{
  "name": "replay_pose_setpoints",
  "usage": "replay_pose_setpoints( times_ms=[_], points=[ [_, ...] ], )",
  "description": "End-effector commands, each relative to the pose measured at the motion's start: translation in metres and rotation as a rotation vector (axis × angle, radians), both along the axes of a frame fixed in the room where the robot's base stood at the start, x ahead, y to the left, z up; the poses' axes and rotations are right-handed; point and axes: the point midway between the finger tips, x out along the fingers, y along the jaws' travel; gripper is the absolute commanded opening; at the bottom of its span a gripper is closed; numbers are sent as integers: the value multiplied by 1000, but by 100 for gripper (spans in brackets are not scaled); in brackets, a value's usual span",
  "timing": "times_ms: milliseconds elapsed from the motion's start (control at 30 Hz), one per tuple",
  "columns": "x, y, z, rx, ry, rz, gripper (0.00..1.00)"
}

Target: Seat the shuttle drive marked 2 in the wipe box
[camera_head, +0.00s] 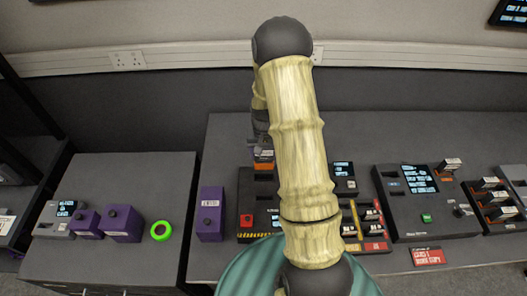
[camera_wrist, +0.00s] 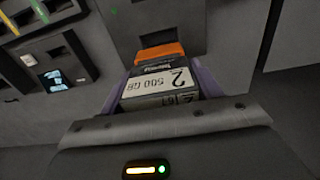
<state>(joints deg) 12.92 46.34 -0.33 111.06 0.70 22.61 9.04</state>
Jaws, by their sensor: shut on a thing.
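The shuttle drive marked 2 (camera_wrist: 157,88) is between the purple fingers of my gripper (camera_wrist: 163,80) in the wrist view. It has a pale label reading "2" and "500 GB" and an orange end. In the head view, the drive (camera_head: 263,158) shows as a small orange and black block at my gripper (camera_head: 261,147), left of my arm and above the bench. A dark unit with a red button (camera_head: 246,221) and a lit screen stands below it, partly hidden by my arm. I cannot tell for sure which unit is the wipe box.
A purple box (camera_head: 210,226) stands left of the red-button unit. Right of my arm are a tray of several drives (camera_head: 376,246), a unit with a screen and green button (camera_head: 428,228), and a red sign (camera_head: 427,257). A green ring (camera_head: 161,231) lies on the left cabinet.

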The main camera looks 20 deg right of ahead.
Motion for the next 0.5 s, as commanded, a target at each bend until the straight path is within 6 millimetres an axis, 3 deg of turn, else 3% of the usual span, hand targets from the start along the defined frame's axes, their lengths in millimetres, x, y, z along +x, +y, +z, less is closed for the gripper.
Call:
replay_pose_setpoints(
  times_ms=[267,500],
  points=[
    [1,2,-6,0,0,4,31],
    [1,2,-26,0,0,4,31]
  ],
)
